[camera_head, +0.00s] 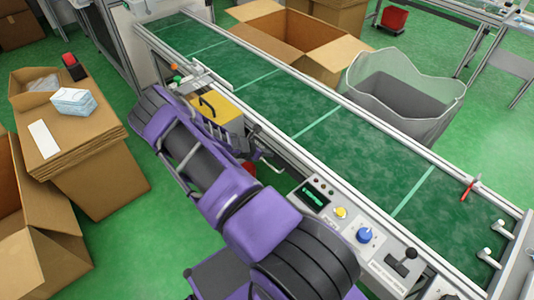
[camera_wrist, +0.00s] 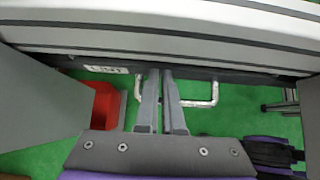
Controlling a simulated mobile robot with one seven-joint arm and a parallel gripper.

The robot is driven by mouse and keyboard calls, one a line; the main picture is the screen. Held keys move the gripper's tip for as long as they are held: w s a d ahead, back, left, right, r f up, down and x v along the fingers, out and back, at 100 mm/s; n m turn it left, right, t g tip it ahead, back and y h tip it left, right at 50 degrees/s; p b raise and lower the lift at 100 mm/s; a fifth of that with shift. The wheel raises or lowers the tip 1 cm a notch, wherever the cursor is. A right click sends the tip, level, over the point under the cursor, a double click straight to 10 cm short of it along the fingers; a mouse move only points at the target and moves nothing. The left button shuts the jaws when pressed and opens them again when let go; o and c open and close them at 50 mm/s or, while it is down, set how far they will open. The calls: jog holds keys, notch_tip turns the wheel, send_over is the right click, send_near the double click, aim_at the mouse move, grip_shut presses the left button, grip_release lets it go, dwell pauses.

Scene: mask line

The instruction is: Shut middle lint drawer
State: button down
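In the wrist view a silver U-shaped handle (camera_wrist: 200,105) hangs below the conveyor's edge, by a dark front strip with a white label reading LINT (camera_wrist: 105,69). The handle sticks out from the strip. My gripper (camera_wrist: 160,73) has its two fingers close together, with nothing visible between them. The fingers cross in front of the handle's bar and hide part of it. I cannot tell whether they touch it. Other drawers cannot be made out.
A red bin (camera_wrist: 103,105) stands under the conveyor left of the fingers. The green conveyor (camera_head: 270,95) carries a control panel (camera_head: 345,220) on its near side. A yellow box (camera_head: 222,112) sits by my arm. A carton (camera_head: 85,130) with masks stands left; green floor lies between.

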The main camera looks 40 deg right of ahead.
jog(key=a+f+p+v, duration=0.1)
jog(key=a+f+v, duration=0.1)
jog(key=v, duration=1)
jog(key=shift+a+r+p, duration=0.25)
jog(key=shift+r+p, duration=0.05)
